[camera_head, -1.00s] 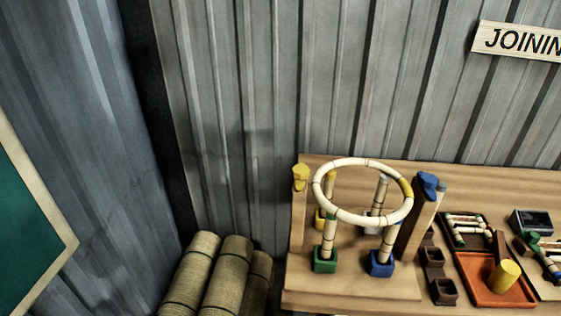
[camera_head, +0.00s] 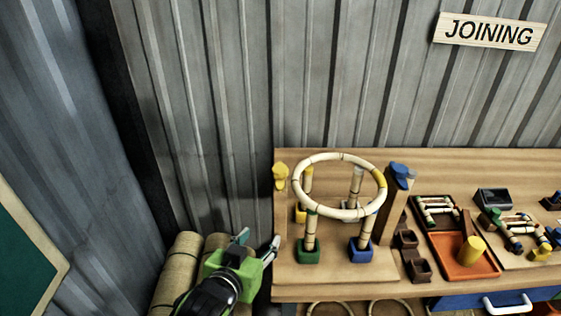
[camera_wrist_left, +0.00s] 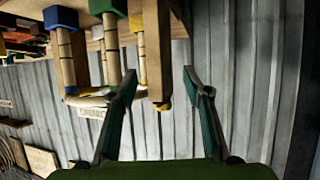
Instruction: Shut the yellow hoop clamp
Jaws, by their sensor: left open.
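A yellow clamp (camera_head: 280,172) sits atop the wooden post at the bench's left end. It stands just left of the pale rattan hoop (camera_head: 340,157), with a small gap showing. The hoop rests on several upright rattan legs in coloured blocks. My left gripper (camera_head: 258,240) is open and empty, below and left of the clamp, beside the bench's left edge. In the left wrist view, the yellow clamp (camera_wrist_left: 163,105) shows beyond and between the open fingers (camera_wrist_left: 160,76), at the end of the post; it is apart from them. My right gripper is out of view.
A blue clamp (camera_head: 399,170) tops the post right of the hoop. An orange tray (camera_head: 455,268) with a yellow cylinder and small dark bins (camera_head: 419,270) lie further right. Rattan rolls (camera_head: 176,265) stand left of the bench. A corrugated wall is behind.

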